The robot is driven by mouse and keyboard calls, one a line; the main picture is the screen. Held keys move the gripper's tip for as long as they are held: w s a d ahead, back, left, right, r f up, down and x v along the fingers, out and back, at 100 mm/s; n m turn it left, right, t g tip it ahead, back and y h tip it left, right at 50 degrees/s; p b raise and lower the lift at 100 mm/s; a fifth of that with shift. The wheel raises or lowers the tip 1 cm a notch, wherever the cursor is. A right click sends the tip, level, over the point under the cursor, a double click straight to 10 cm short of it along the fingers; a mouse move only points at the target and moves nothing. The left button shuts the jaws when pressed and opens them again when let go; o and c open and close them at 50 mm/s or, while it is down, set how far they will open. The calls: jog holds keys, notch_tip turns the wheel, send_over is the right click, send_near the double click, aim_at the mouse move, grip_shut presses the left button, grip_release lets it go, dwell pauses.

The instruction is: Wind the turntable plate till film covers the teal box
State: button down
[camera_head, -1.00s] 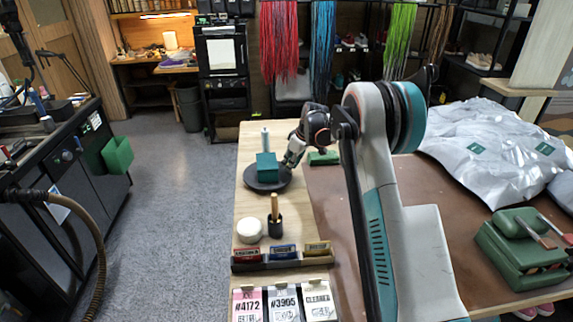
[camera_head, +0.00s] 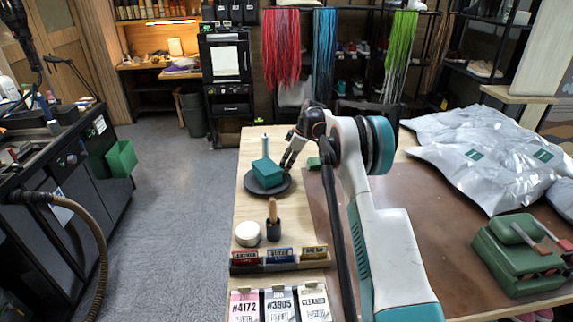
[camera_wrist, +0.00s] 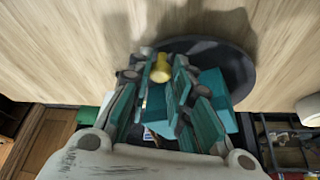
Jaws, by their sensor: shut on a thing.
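A teal box (camera_head: 266,172) sits on the dark round turntable plate (camera_head: 251,186) on the wooden side of the table; its corners now point askew. My gripper (camera_head: 287,164) is at the plate's right edge. In the wrist view my gripper (camera_wrist: 160,76) is shut on a small yellow knob (camera_wrist: 161,66) by the plate's rim (camera_wrist: 240,70), with the teal box (camera_wrist: 212,84) partly hidden behind its fingers. A pale upright post (camera_head: 265,145) stands just behind the box. I cannot make out film on the box.
A white round tub (camera_head: 247,233) and a brush in a dark cup (camera_head: 273,222) stand nearer on the table. A rack of labelled boxes (camera_head: 279,260) lies below them. A small green block (camera_head: 313,163) sits right of my gripper.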

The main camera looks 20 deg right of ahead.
jog(key=shift+w+a+n+g+y+p, duration=0.2)
jog(key=shift+w+n+g+p, duration=0.1)
jog(key=shift+w+n, duration=0.45)
jog(key=shift+w+a+n+g+y+p, duration=0.1)
jog(key=shift+w+n+g+y+p, duration=0.15)
jog(key=shift+w+n, duration=0.5)
jog(key=shift+n, duration=0.5)
